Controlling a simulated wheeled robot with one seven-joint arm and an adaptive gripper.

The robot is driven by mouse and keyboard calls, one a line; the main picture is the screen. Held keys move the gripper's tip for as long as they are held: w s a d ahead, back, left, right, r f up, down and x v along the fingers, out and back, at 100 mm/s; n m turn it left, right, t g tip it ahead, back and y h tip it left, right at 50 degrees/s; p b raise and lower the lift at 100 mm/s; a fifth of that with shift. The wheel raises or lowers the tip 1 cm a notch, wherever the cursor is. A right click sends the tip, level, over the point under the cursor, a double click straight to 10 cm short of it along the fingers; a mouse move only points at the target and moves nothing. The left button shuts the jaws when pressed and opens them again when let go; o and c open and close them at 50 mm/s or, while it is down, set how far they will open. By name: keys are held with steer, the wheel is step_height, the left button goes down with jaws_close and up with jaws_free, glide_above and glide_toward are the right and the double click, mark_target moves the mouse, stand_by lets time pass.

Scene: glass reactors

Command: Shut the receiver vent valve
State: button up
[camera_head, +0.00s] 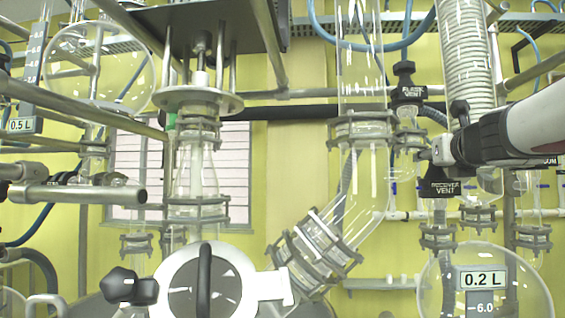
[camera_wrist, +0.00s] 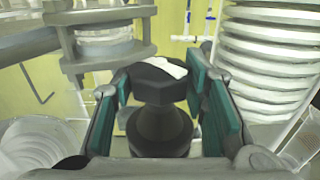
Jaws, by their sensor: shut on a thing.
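The receiver vent valve stands at the right in the head view, marked by its black "RECEIVER VENT" label (camera_head: 440,187). Its black knob (camera_wrist: 160,85) fills the middle of the wrist view, with faceted sides and a white mark on top. My gripper (camera_head: 440,150) reaches in from the right, just above the label, and hides most of the knob in the head view. In the wrist view, the teal pads of my gripper (camera_wrist: 162,98) are shut on the knob, one on each side. The valve's inner position cannot be seen.
The flask vent valve (camera_head: 407,92) stands close by, up and left of my gripper. Ribbed coil glass (camera_head: 466,50) rises just behind, also at right in the wrist view (camera_wrist: 265,55). A round 0.2 L receiver flask (camera_head: 450,285) sits below. Glass pipe (camera_head: 365,180) is at left.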

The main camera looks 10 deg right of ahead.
steer(key=shift+m+g+h, duration=1)
steer(key=shift+m+h, duration=0.4)
steer(key=shift+h, duration=0.6)
steer(key=m+g+h, duration=0.3)
steer(key=shift+w+a+h+p, duration=0.1)
steer(key=shift+w+h+p, duration=0.05)
steer(key=shift+h+p, duration=0.2)
steer(key=shift+m+g+h+p, duration=0.4)
steer(key=shift+m+g+h, duration=1.45)
steer(key=shift+g, duration=0.75)
steer(key=shift+m+g, duration=0.3)
steer(key=shift+m, duration=0.05)
steer(key=o, duration=0.9)
steer(key=v, duration=1.2)
steer(key=shift+r, duration=0.1)
steer(key=shift+o, duration=0.3)
